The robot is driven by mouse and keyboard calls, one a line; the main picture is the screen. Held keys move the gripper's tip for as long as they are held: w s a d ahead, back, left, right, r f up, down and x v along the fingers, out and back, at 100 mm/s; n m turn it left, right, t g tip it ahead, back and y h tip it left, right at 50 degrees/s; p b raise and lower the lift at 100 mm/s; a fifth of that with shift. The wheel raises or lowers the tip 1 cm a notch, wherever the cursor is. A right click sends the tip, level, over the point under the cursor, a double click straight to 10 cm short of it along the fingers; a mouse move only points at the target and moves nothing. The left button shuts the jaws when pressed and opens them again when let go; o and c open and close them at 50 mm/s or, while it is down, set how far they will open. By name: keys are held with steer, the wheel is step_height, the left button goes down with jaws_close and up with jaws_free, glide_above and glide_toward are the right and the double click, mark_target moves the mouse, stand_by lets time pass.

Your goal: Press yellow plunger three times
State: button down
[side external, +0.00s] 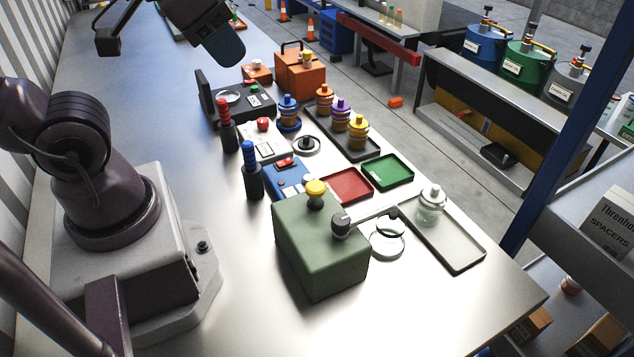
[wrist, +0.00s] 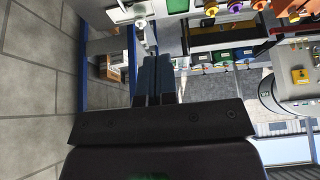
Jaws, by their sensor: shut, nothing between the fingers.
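The yellow plunger (side external: 316,188) is a round yellow knob on a dark stem, standing up from the top of a green box (side external: 318,245) on the metal bench. A grey knob with a lever sits on the same box, to the plunger's right. My gripper (wrist: 153,58) shows in the wrist view with its two dark fingers together and nothing between them. It is away from the plunger and touches nothing that I can see.
A blue box with a red switch (side external: 289,178) stands behind the green box. Red and green trays, several coloured canisters and upright red and blue handles crowd the bench. The bench's near front is clear.

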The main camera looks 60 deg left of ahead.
steer(key=n+g+h, duration=0.4)
steer(key=n+h, duration=0.5)
steer(key=n, duration=1.9)
glide_above(317, 183)
step_height(317, 183, down, 11)
steer(key=shift+r+n, duration=0.2)
steer(key=shift+n, duration=0.5)
steer(key=shift+f, duration=4.45)
